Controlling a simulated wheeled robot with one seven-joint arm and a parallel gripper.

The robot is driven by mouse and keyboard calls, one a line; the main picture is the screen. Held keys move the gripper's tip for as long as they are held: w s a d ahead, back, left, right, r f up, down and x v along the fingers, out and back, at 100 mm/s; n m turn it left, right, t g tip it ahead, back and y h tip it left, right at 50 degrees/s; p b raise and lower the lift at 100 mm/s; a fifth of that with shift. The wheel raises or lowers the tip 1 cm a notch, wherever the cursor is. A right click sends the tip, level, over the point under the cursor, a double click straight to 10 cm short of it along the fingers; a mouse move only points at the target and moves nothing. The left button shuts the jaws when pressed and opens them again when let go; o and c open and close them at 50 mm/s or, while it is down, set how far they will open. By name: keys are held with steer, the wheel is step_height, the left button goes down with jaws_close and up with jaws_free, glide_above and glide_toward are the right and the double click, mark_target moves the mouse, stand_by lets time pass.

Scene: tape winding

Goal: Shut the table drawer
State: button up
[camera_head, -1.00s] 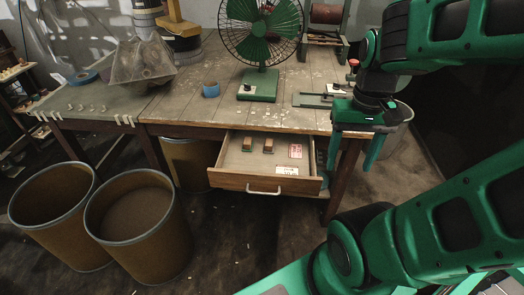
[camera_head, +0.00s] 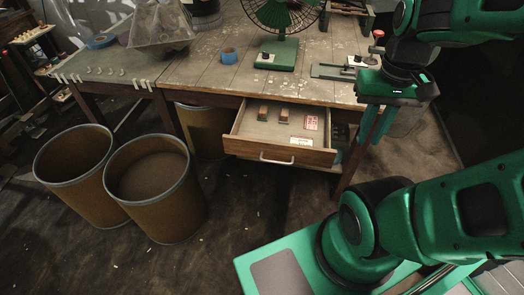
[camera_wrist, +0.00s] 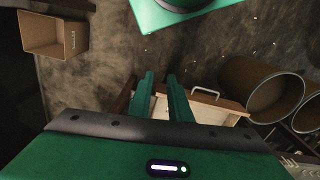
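The table drawer (camera_head: 246,149) is pulled out from under the table (camera_head: 200,72), with its wooden front and pale bar handle (camera_head: 276,160) facing me. Two small brown blocks and red-and-white labels lie inside it. My gripper (camera_head: 371,142) hangs pointing down to the right of the drawer, apart from the handle. In the wrist view the fingers (camera_wrist: 160,75) stand apart with nothing held between them. The drawer front (camera_wrist: 218,101) shows just right of the fingers there, partly hidden by them and the gripper body.
Two open brown bins (camera_head: 158,190) stand on the floor left of the drawer. A green fan (camera_head: 277,53), a blue tape roll (camera_head: 229,56) and a flat metal tool (camera_head: 335,72) are on the table. An open cardboard box (camera_wrist: 52,38) shows in the wrist view. Floor before the drawer is clear.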

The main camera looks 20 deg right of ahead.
steer(key=w+a+f+n, duration=0.1)
steer(key=w+n, duration=0.2)
steer(key=w+a+f+n+h, duration=0.1)
steer(key=w+n, duration=0.2)
steer(key=w+a+f+n, duration=0.1)
steer(key=w+n, duration=0.2)
steer(key=shift+w+f, duration=0.1)
steer(key=shift+w, duration=0.1)
jaws_close()
steer(key=n+t+h, duration=0.1)
steer(key=n+t, duration=0.3)
steer(key=n, duration=2.2)
glide_toward(238, 149)
steer(key=s+a+r, duration=0.3)
steer(key=s, duration=0.2)
steer(key=shift+w+d+f, duration=0.65)
steer(key=shift+w+f, duration=0.35)
steer(key=shift+f, duration=0.55)
steer(key=shift+w+d+f, duration=0.7)
steer(key=shift+w+f, duration=0.3)
steer(key=shift+f, duration=0.55)
steer(key=shift+w+d+f, duration=0.65)
steer(key=shift+w+f, duration=0.35)
steer(key=shift+f, duration=0.55)
